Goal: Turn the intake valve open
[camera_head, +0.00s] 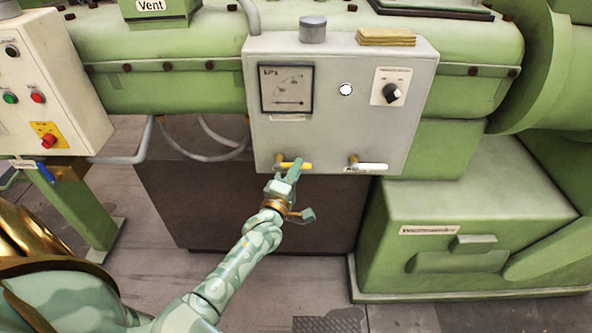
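A yellow valve handle (302,166) on a brass fitting sticks out sideways at the lower left of the grey control box (340,125). A white valve handle (374,166) on a similar fitting sits to its right. Both handles lie about level, pointing right. Their labels are too small or covered to read, so I cannot tell which is the intake valve. My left gripper (301,191) is open, its fingers spread. Its upper fingertip overlaps the yellow handle; I cannot tell whether they touch. The other finger is lower right, below the box. My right gripper is not in view.
The box carries a kPa gauge (286,89), a black knob (391,92) and a white round light (346,90). A button panel (48,85) stands at left, near a blue lever (46,172). Green machinery (470,220) fills the right. Bare floor shows below.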

